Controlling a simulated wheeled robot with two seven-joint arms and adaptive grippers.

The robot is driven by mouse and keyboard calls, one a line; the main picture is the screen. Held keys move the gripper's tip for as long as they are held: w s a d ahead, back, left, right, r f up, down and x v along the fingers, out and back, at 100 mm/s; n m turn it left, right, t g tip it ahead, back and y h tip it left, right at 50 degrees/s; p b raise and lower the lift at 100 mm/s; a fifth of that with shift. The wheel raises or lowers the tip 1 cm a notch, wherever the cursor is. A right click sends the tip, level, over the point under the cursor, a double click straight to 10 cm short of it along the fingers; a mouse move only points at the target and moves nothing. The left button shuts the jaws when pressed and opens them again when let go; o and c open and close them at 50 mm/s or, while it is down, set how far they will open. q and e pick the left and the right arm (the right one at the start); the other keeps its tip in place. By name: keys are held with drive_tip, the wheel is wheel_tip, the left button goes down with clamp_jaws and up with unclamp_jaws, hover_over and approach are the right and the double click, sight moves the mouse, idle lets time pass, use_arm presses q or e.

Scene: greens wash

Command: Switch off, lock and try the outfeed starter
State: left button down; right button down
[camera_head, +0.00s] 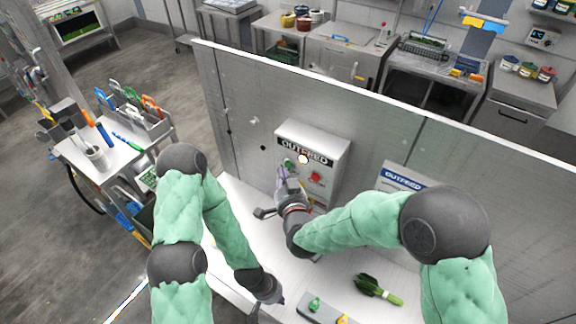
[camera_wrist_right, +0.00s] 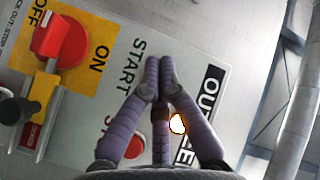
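The grey outfeed starter box (camera_head: 337,154) is on the upright panel, with a green button (camera_head: 289,162), a lit lamp (camera_head: 303,158) and a red button (camera_head: 316,177). In the right wrist view, a red rotary switch (camera_wrist_right: 62,42) sits on a yellow OFF/ON plate; I cannot tell its exact setting. A red and yellow piece (camera_wrist_right: 32,125) is beside it. My right gripper (camera_head: 284,174) is at the box front; its purple fingertips (camera_wrist_right: 158,75) are together and empty, near the START label (camera_wrist_right: 138,55). They partly hide the red button. My left gripper (camera_head: 264,308) is low over the bench, its fingers unclear.
A grey tray (camera_head: 308,308) with small green and yellow items lies at the front of the white bench. A green vegetable-like object (camera_head: 378,290) lies nearby. A blue-headed OUTFEED sign (camera_head: 405,178) is right of the box. A tool cart (camera_head: 75,155) stands left.

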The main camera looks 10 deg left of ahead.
use_arm(q)
drive_tip(key=shift+f+b, duration=0.3)
drive_tip(key=shift+b, duration=0.05)
use_arm(e)
drive_tip(key=s, duration=0.1)
drive_tip(key=s+a, duration=0.1)
drive_tip(key=s, duration=0.2)
drive_tip(key=shift+s+a, duration=0.35)
drive_tip(key=shift+s, duration=0.05)
use_arm(q)
drive_tip(key=shift+w, duration=0.1)
use_arm(e)
drive_tip(key=shift+s+a, duration=0.1)
